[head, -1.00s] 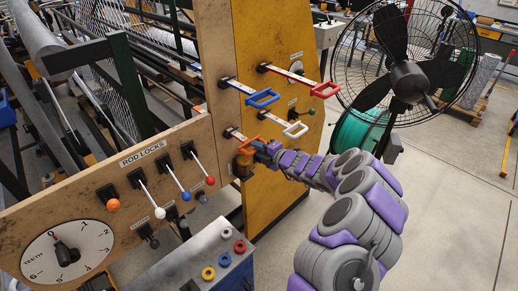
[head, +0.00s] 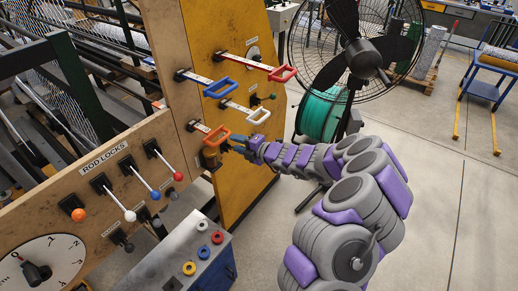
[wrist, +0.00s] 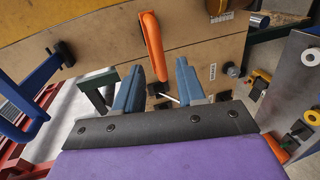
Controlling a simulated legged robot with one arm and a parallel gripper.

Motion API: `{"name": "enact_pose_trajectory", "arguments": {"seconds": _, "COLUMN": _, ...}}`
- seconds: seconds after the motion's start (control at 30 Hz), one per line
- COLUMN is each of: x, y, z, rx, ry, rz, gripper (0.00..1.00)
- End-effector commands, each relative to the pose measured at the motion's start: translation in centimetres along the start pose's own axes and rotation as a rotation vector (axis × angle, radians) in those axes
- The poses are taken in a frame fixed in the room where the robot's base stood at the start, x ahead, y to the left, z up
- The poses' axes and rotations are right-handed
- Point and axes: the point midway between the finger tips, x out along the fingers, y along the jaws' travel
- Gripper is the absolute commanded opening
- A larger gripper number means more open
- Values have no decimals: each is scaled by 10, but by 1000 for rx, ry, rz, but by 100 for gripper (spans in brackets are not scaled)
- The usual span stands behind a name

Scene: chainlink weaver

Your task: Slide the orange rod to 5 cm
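The orange rod handle (head: 217,136) is a loop at the end of a short labelled rod on the wooden and yellow panel, below the white handle. My gripper (head: 234,146) is just to its right in the head view, close to it; the exact gap is hard to tell. In the wrist view, the orange handle (wrist: 152,45) stands tilted beyond my fingertips, between them in the picture. My two blue-grey fingers (wrist: 158,80) are apart, with nothing visibly clamped between them. The scale on the orange rod is too small to read.
Red (head: 284,74), blue (head: 219,88) and white (head: 246,112) rod handles stick out above the orange one. Rod lock levers and a teeth dial (head: 45,265) are at lower left. A blue button box (head: 200,260) stands below, and a black fan (head: 352,60) behind.

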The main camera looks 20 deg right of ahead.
Motion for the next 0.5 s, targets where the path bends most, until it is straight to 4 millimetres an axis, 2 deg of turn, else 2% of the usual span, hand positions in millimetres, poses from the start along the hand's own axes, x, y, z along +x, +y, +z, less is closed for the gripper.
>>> {"name": "enact_pose_trajectory", "arguments": {"seconds": 0.2, "x": -36, "y": 1, "z": 1, "rx": 2, "ry": -3, "rz": 1, "gripper": 39}}
{"name": "enact_pose_trajectory", "arguments": {"seconds": 0.5, "x": -77, "y": 0, "z": 1, "rx": 1, "ry": -1, "rz": -2, "gripper": 39}}
